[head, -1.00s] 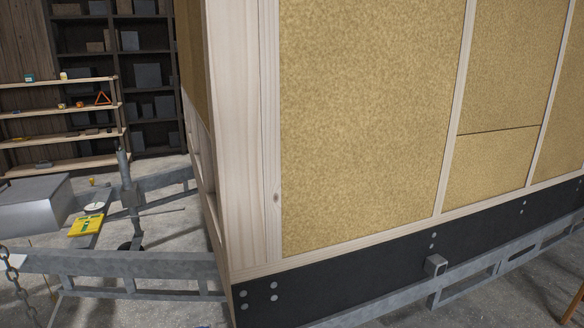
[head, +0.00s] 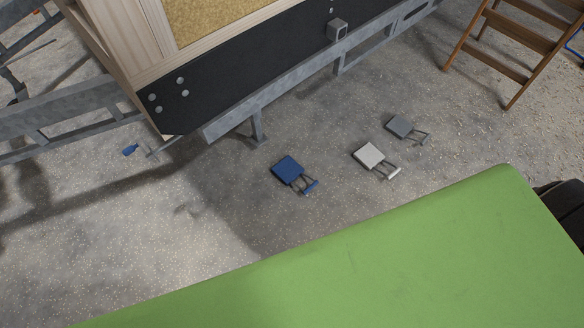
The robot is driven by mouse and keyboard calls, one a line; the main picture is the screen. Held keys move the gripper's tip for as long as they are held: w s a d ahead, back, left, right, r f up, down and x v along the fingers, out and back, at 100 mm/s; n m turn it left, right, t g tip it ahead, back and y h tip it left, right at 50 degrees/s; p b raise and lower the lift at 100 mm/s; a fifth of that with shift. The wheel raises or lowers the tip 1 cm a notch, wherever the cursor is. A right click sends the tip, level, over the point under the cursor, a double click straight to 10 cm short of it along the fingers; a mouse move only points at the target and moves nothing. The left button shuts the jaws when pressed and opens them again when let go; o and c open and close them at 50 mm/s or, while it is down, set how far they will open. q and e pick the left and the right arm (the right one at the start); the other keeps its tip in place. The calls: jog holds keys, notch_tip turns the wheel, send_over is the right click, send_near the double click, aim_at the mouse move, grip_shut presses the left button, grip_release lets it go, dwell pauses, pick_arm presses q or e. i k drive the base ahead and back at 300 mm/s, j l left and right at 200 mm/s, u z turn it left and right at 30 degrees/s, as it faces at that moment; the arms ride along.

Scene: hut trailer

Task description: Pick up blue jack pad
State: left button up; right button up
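The blue jack pad (head: 287,168) lies flat on the concrete floor in the head view, just in front of the trailer's lower edge. It is a square blue block with a handle and blue grip (head: 311,187) pointing to the lower right. A white pad (head: 369,155) and a dark grey pad (head: 399,126) of similar shape lie to its right. Neither of my grippers is in view.
The trailer frame (head: 262,100) with a leg runs behind the pads. A wooden stepladder (head: 513,42) stands at the upper right. A large green surface (head: 400,255) fills the lower foreground. A blue-handled item (head: 131,150) shows at the left. Floor around the pads is clear.

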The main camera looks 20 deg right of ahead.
aim_at(295, 176)
jog(key=i+l+u, duration=0.1)
jog(key=l+u, duration=0.25)
jog(key=u, duration=0.15)
jog(key=l+u, duration=0.45)
jog(key=i+j, duration=0.05)
jog(key=j, duration=0.05)
